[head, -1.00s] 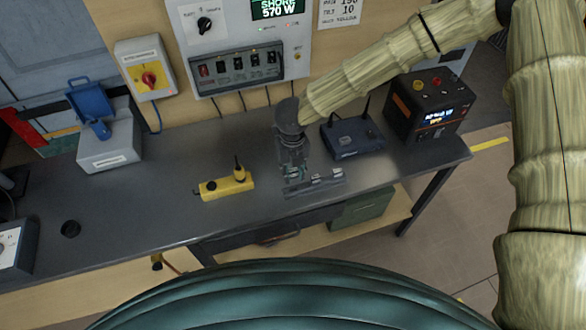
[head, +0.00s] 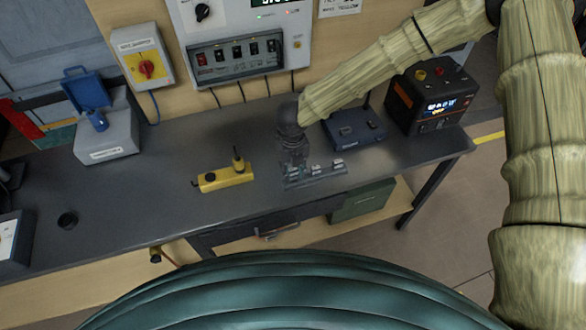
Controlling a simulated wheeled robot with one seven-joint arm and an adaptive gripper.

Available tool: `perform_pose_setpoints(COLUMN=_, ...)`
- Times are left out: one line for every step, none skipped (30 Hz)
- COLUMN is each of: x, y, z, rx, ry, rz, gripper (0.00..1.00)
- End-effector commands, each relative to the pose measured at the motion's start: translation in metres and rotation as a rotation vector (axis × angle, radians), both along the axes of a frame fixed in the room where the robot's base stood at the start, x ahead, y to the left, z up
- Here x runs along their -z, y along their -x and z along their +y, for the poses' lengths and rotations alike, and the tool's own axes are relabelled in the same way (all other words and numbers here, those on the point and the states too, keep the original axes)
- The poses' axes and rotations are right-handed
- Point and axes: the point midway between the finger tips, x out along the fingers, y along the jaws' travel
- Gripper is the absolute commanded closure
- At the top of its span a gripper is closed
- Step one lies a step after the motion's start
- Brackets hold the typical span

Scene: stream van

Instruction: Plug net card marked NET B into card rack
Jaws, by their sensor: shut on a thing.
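My gripper (head: 294,168) points down over the left end of the card rack (head: 318,181), a low dark unit near the front of the bench. It is shut on a card, and only a small pale bit of that card shows between the fingers. I cannot read a NET B mark on it. Whether the card sits in the rack's slot or just above it is too small to tell. Other small light-topped cards (head: 338,165) stand in the right part of the rack.
A router (head: 354,131) and a black power unit (head: 432,97) stand behind and right of the rack. A grey box with a blue lid (head: 106,140) is far left. Bare bench (head: 150,195) lies between.

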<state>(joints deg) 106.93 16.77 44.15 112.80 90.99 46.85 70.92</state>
Motion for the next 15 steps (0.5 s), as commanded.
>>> perform_pose_setpoints(x=0.0000, y=0.0000, z=0.0000, rx=0.000, ry=0.000, rz=0.000, gripper=1.00)
perform_pose_setpoints(x=-0.0001, y=-0.0001, z=0.0000, rx=0.000, ry=0.000, rz=0.000, gripper=1.00)
perform_pose_setpoints(x=-0.0001, y=-0.0001, z=0.0000, rx=0.000, ry=0.000, rz=0.000, gripper=1.00)
perform_pose_setpoints(x=0.0000, y=0.0000, z=0.0000, rx=0.000, ry=0.000, rz=0.000, gripper=1.00)
perform_pose_setpoints(x=0.0000, y=-0.0001, z=0.0000, rx=0.000, ry=0.000, rz=0.000, gripper=1.00)
perform_pose_setpoints(x=0.0002, y=-0.0001, z=0.0000, rx=0.000, ry=0.000, rz=0.000, gripper=1.00)
perform_pose_setpoints(x=0.0004, y=-0.0001, z=0.0000, rx=0.000, ry=0.000, rz=0.000, gripper=1.00)
perform_pose_setpoints(x=0.0007, y=0.0000, z=0.0000, rx=0.000, ry=0.000, rz=0.000, gripper=1.00)
perform_pose_setpoints(x=0.0012, y=0.0000, z=0.0000, rx=0.000, ry=0.000, rz=0.000, gripper=1.00)
perform_pose_setpoints(x=0.0017, y=-0.0001, z=0.0000, rx=0.000, ry=0.000, rz=0.000, gripper=1.00)
perform_pose_setpoints(x=0.0021, y=0.0000, z=0.0000, rx=0.000, ry=0.000, rz=0.000, gripper=1.00)
perform_pose_setpoints(x=0.0028, y=-0.0001, z=0.0000, rx=0.000, ry=0.000, rz=0.000, gripper=1.00)
perform_pose_setpoints(x=0.0033, y=-0.0001, z=0.0000, rx=0.000, ry=0.000, rz=0.000, gripper=1.00)
perform_pose_setpoints(x=0.0038, y=-0.0001, z=0.0000, rx=0.000, ry=0.000, rz=0.000, gripper=1.00)
perform_pose_setpoints(x=0.0045, y=-0.0001, z=0.0000, rx=0.000, ry=0.000, rz=0.000, gripper=1.00)
